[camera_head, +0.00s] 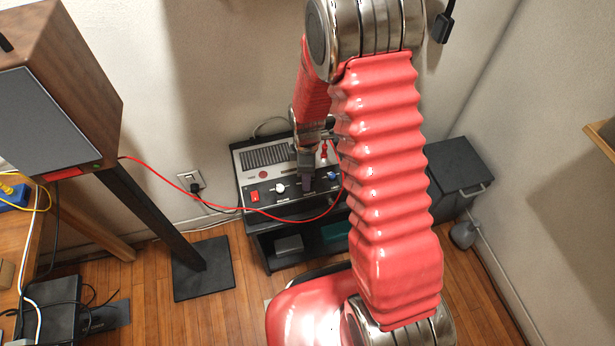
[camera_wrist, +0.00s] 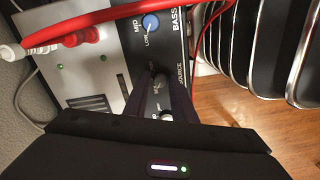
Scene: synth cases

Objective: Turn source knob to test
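The grey and black amplifier (camera_head: 262,157) stands against the wall, its knob panel facing up toward me. My gripper (camera_head: 307,184) reaches down to this panel, between a white knob (camera_head: 280,188) and a blue knob (camera_head: 332,175). In the wrist view, my gripper (camera_wrist: 159,88) has its two dark fingers apart, one on each side of a dark knob (camera_wrist: 160,79). The SOURCE lettering (camera_wrist: 182,74) is printed beside this knob. I cannot tell if the fingers touch it, or where its pointer is. A pale knob (camera_wrist: 166,115) shows between the fingers, partly hidden.
A red cable (camera_head: 235,201) loops from the wooden speaker (camera_head: 95,70) across the amplifier front, and its red plug (camera_wrist: 84,36) is near the panel. A black cabinet (camera_head: 458,165) stands right. My arm hides part of the shelf.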

